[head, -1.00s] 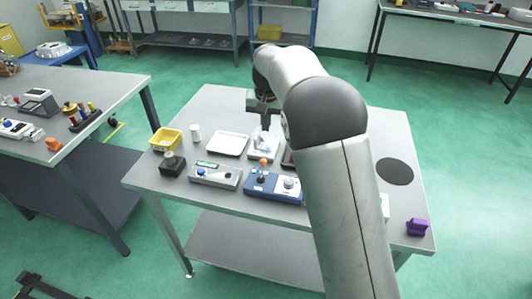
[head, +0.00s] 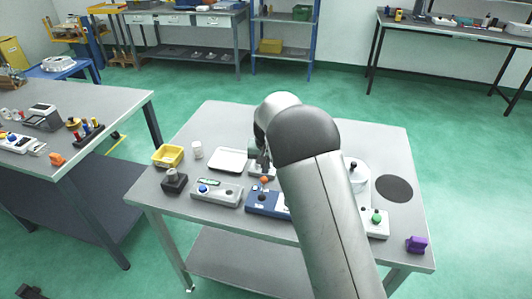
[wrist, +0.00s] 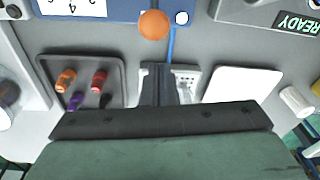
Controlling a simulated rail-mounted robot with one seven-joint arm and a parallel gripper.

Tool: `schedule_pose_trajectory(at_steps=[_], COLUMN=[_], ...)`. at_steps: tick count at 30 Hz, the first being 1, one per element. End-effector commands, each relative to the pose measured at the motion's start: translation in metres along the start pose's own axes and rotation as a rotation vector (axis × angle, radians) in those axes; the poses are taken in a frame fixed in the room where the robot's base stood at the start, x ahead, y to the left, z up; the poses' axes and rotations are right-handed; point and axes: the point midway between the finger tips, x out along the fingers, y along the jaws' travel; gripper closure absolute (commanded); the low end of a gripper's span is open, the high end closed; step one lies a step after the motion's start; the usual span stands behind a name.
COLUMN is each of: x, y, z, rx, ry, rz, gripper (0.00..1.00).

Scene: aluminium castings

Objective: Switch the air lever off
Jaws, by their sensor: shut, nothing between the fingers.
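The blue box (head: 261,201) stands near the front middle of the table. Its orange ball knob (head: 265,180) is on the lever, and the arm hides the box's right part in the head view. In the wrist view the orange knob (wrist: 154,24) is at the top middle over the edge of the blue box (wrist: 200,8), beside a small white round spot. The lever's shaft is hidden under the ball. My gripper (head: 264,165) is shut and empty, just behind the knob in the head view. In the wrist view its dark fingers (wrist: 160,85) point towards the knob, apart from it.
A grey box with a blue knob and READY display (head: 217,192) stands left of the blue box. A white tray (head: 229,160) lies behind. A dark tray with coloured pegs (wrist: 82,80) is near the fingers.

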Motion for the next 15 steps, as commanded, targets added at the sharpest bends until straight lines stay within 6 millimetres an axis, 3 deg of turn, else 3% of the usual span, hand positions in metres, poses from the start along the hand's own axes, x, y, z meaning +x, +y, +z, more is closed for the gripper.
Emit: schedule_pose_trajectory(at_steps=[1, 6, 15], x=[-0.009, -0.011, -0.011], y=[-0.001, 0.0, 0.0], z=[0.007, 0.021, 0.025], rx=[-0.001, -0.001, 0.0], ry=[0.002, 0.001, 0.003], rz=[-0.001, -0.001, -0.001], gripper=[1.0, 1.0, 1.0])
